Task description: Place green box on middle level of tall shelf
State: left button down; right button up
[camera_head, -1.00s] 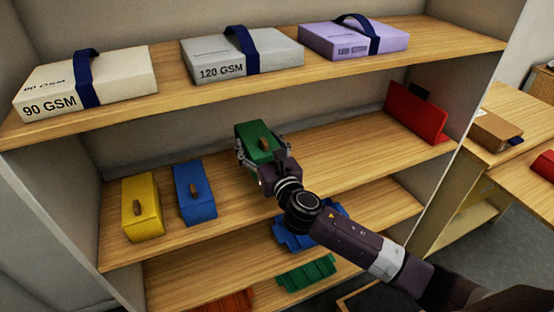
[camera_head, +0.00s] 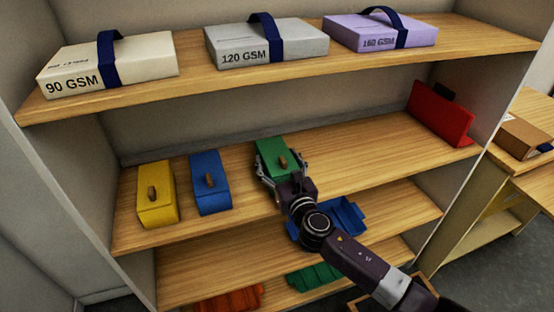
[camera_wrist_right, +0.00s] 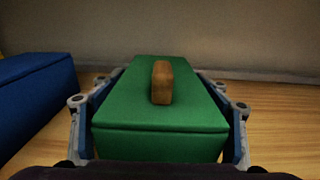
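The green box (camera_head: 275,152), with a brown handle on top, is on the middle level of the tall shelf (camera_head: 365,160), to the right of the blue box. It looks level with the boxes beside it, its base on or very near the board. My right gripper (camera_head: 281,168) has one finger along each side of it, shut on it as far as I can see. In the right wrist view the green box (camera_wrist_right: 160,112) sits upright between the blue-padded fingers (camera_wrist_right: 162,110). My left gripper is not in view.
Bare board lies between green and red. Labelled paper packs (camera_head: 268,45) sit above; blue (camera_head: 340,217) and green bins (camera_head: 315,277) below.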

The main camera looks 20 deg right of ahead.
aim_at(288, 178)
jog(key=o, duration=0.4)
jog(key=shift+o, duration=0.2)
jog(key=shift+r, duration=0.15)
jog(key=shift+s, duration=0.3)
jog(key=s, duration=0.5)
jog(key=s+b, duration=0.1)
jog(key=s, duration=0.5)
jog(key=shift+s+d, duration=0.2)
jog(key=shift+s, duration=0.05)
